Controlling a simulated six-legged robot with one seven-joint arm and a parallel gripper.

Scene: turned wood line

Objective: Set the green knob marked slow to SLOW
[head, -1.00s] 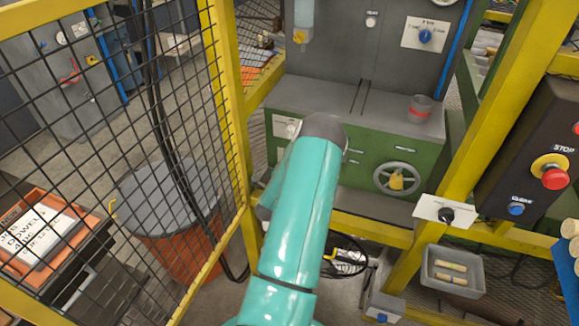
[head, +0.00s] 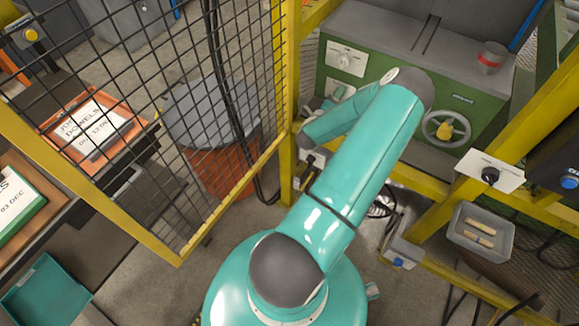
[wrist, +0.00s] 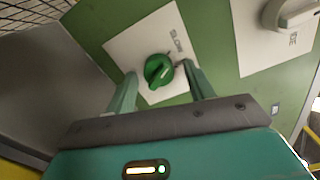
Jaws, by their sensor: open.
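In the wrist view the green knob (wrist: 158,70) sits on a white plate (wrist: 127,45) fixed to the green machine front. The word SLOW is printed on the plate above and right of the knob. The knob has a raised grip ridge that looks slanted, but I cannot tell which mark it points to. My gripper (wrist: 160,72) is open, with one finger to each side of the knob. I cannot tell whether either finger touches it.
A second white plate with a pale knob (wrist: 288,12) lies close on the right in the wrist view. In the head view, the handwheel (head: 449,127) is right of my arm. A mesh fence (head: 205,100) stands on the left, and yellow frame posts (head: 290,90) are close by.

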